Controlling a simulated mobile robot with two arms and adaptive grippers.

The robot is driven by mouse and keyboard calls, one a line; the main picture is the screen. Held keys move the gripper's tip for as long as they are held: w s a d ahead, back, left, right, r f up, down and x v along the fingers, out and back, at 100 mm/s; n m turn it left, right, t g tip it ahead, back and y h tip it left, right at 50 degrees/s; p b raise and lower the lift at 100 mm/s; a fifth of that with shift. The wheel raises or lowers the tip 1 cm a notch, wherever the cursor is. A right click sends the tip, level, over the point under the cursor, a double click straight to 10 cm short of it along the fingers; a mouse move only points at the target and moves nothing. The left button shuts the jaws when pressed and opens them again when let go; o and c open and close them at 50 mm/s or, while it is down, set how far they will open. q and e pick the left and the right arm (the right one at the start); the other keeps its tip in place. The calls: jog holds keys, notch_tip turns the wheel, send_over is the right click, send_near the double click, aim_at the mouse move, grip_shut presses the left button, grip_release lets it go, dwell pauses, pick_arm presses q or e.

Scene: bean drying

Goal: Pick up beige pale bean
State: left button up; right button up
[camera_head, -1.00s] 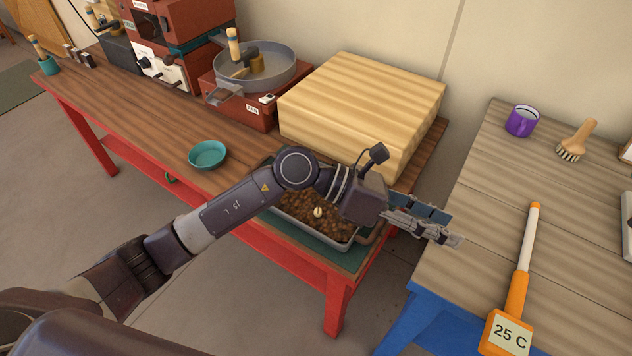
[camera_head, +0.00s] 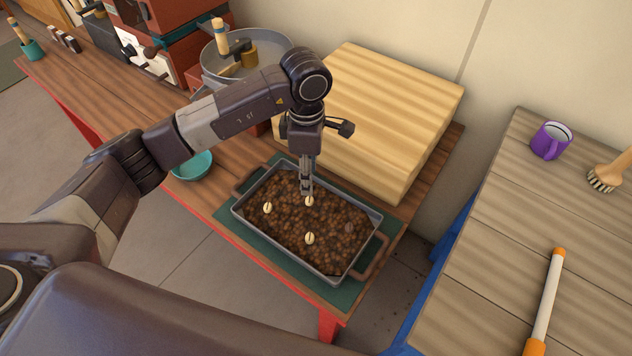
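Three pale beige beans lie on the dark brown beans in the grey metal tray (camera_head: 243,217). One pale bean (camera_head: 309,202) is near the back middle, another pale bean (camera_head: 267,208) is at the left, and a third pale bean (camera_head: 309,239) is nearer the front. My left gripper (camera_head: 306,191) points straight down over the tray, with its fingertips right at the back pale bean. The fingers look close together, but their gap and any contact with the bean are too small to make out. My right gripper is not in view.
A greyish bean (camera_head: 348,228) lies at the tray's right. The tray stands on a green mat (camera_head: 345,297). A large wooden block (camera_head: 390,110) stands close behind it. A teal bowl (camera_head: 193,166) is at the left, partly behind my arm. A purple mug (camera_head: 551,141) is on the other table.

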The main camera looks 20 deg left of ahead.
aim_at(311, 199)
pick_arm(q)
jog(key=shift+f, duration=0.25)
jog(key=f, duration=0.1)
jog(key=f+p, duration=0.1)
jog(key=s+f, duration=0.1)
jog(key=shift+d+f, duration=0.2)
jog(key=shift+d, duration=0.05)
notch_tip(311, 199, down, 3)
jog(key=shift+d+r+p, duration=0.1)
jog(key=shift+r+p, duration=0.05)
jog(key=shift+p, duration=0.25)
jog(key=shift+f, duration=0.45)
jog(key=shift+w, duration=0.1)
jog(key=c, duration=0.8)
jog(key=shift+c, duration=0.3)
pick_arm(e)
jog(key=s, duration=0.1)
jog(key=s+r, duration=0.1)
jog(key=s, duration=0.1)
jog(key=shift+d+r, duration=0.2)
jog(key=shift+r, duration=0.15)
